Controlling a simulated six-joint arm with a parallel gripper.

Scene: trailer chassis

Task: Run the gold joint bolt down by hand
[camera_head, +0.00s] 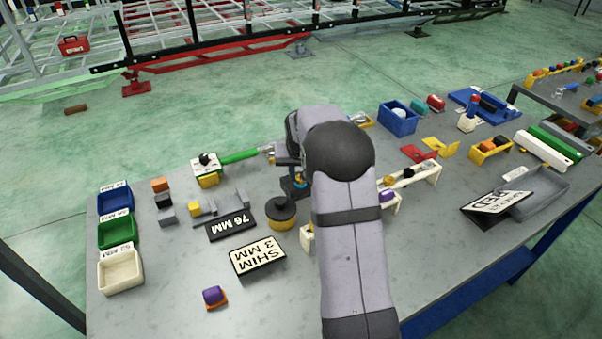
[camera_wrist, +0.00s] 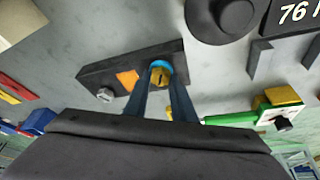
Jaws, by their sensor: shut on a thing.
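The gold joint bolt (camera_wrist: 160,75) stands in a blue ring (camera_wrist: 162,63) on a dark block (camera_wrist: 110,76). My gripper (camera_wrist: 161,84) reaches down to it with its two dark blue fingers on either side of the bolt, shut on it. In the head view the dark block (camera_head: 292,190) lies on the grey table under my wrist, with a small blue and gold spot at the fingertips; my arm hides much of it. The block also bears an orange patch (camera_wrist: 128,79) and a silver bolt head (camera_wrist: 105,95). How deep the gold bolt sits cannot be told.
A black round knob on a yellow base (camera_head: 282,213) stands close to the block. A green-handled tool (camera_head: 240,156) lies behind left. Sign plates "76 MM" (camera_head: 231,226) and "SHIM 3 MM" (camera_head: 258,257) lie in front. White stands (camera_head: 415,178) are right. The front left table is mostly clear.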

